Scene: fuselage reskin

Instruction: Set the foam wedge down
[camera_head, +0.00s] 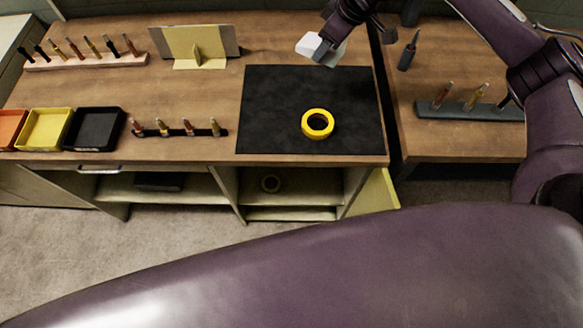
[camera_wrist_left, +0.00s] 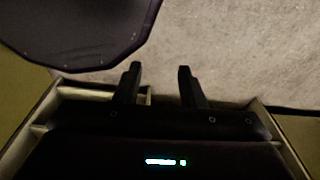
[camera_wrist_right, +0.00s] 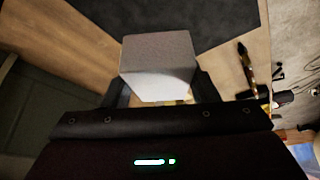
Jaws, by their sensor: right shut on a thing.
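The foam wedge is a pale grey-white block (camera_head: 310,44) at the top middle of the head view, over the back edge of the black mat (camera_head: 270,100). My right gripper (camera_head: 325,50) is shut on it. In the right wrist view the wedge (camera_wrist_right: 158,65) sits between the two dark fingers of the right gripper (camera_wrist_right: 160,90), with the mat and wood behind it. I cannot tell its exact height over the table. My left gripper (camera_wrist_left: 159,72) is open and empty in the left wrist view, above the floor; it is not in the head view.
A yellow tape roll (camera_head: 318,124) lies on the mat; the mat's left part is bare. A propped panel (camera_head: 198,42), tool racks (camera_head: 88,61) and small bins (camera_head: 46,129) stand to the left. A gap separates the right-hand bench (camera_head: 455,140), which bears another rack (camera_head: 465,111).

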